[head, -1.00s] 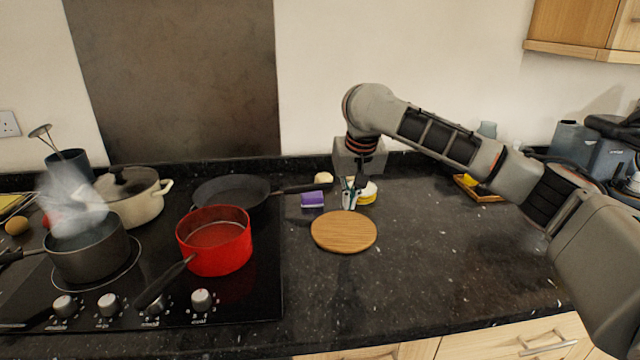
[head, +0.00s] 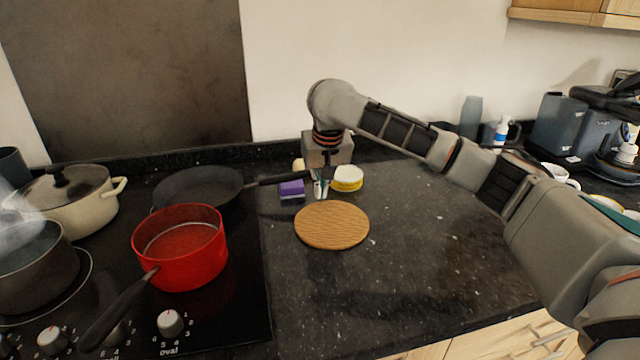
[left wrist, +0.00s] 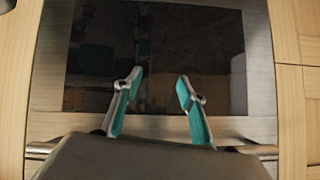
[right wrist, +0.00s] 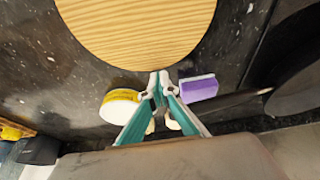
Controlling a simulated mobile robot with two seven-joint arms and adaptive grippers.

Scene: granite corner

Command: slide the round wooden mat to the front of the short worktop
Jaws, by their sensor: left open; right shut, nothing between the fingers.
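The round wooden mat (head: 332,226) lies flat on the dark granite worktop (head: 420,290), to the right of the hob. It also shows at the top of the right wrist view (right wrist: 140,30). My right gripper (head: 321,190) is shut and empty, pointing down just behind the mat's back edge. In the right wrist view its fingertips (right wrist: 158,76) are close to the mat's rim; I cannot tell whether they touch. My left gripper (left wrist: 158,78) is open and empty in front of an oven door (left wrist: 215,60), and is not in the head view.
A purple sponge (head: 291,190) and a yellow and white round item (head: 347,177) flank my right gripper. A red pan (head: 180,250) and a black frying pan (head: 200,188) are on the hob. The worktop in front of and right of the mat is clear.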

